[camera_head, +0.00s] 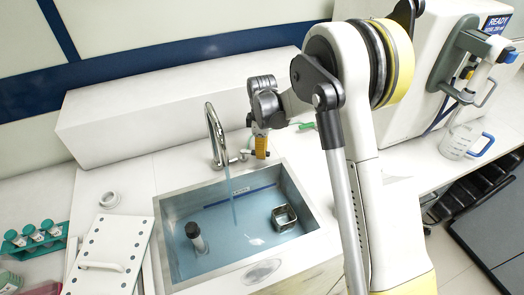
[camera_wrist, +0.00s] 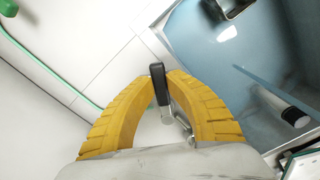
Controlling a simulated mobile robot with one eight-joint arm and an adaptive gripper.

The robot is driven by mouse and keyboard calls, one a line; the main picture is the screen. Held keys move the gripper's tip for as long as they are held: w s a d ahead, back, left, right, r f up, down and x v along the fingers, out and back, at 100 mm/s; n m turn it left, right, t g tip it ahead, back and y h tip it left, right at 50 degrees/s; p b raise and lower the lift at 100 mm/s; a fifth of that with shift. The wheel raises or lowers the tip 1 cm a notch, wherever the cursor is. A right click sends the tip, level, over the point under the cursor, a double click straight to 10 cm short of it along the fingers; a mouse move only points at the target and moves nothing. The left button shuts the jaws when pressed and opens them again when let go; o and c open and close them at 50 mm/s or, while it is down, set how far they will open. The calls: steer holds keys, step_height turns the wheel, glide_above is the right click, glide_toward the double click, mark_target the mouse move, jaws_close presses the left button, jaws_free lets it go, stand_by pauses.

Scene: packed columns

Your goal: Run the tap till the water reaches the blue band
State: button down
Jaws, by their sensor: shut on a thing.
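The chrome tap (camera_head: 211,125) arches over a steel sink (camera_head: 160,225), and a thin stream (camera_head: 233,205) falls from its spout. Pale blue water (camera_head: 245,235) stands in the sink. The dark blue band (camera_head: 258,188) runs along the sink's far inner wall beside a small white label. The water surface looks close below the band; the exact gap is hard to tell. My gripper (camera_head: 261,147), with yellow ribbed fingers, is right of the tap. In the wrist view, my gripper (camera_wrist: 166,76) is shut on the tap's black-ended lever (camera_wrist: 160,85).
A dark-capped cylinder (camera_head: 195,236) and a square metal piece (camera_head: 284,217) are in the sink. A white board with a handle (camera_head: 108,255) and a tube rack (camera_head: 36,236) lie left. A measuring jug (camera_head: 459,141) stands right. A green hose (camera_wrist: 45,65) runs behind my gripper.

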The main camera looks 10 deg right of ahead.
stand_by(0.3)
steer(key=c, duration=1.3)
jaws_free()
steer(key=shift+c, duration=0.2)
steer(key=shift+r, duration=0.1)
step_height(320, 180, up, 12)
